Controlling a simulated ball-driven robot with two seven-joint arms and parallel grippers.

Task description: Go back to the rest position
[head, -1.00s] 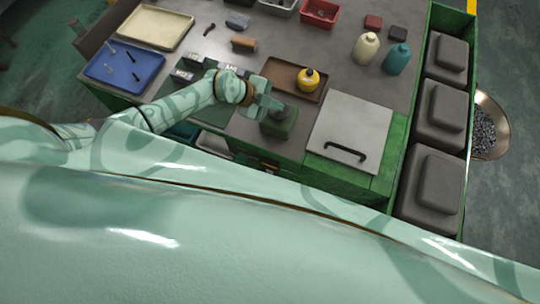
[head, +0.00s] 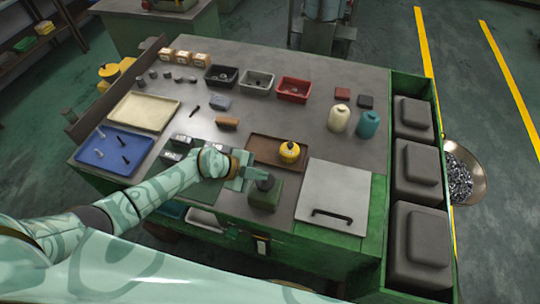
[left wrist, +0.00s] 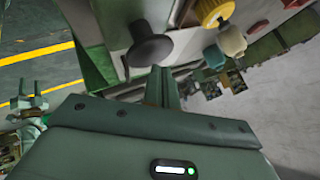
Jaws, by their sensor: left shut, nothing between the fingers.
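My left gripper (head: 245,172) is over the front of the workbench in the head view, its arm coming in from the left. It is shut and empty. Its fingers are close to a dark green container with a dark knob on top (head: 264,192); I cannot tell whether they touch. In the left wrist view the shut fingers (left wrist: 163,85) point up the picture, with a dark knob (left wrist: 148,46) just beyond them. My right gripper is not in view.
A brown tray (head: 257,158) holding a yellow container (head: 289,151) lies behind the gripper. A grey lidded panel with a handle (head: 335,190) is to the right. A blue tray (head: 97,154) and a cream tray (head: 126,115) lie left. Grey bins (head: 420,245) line the right edge.

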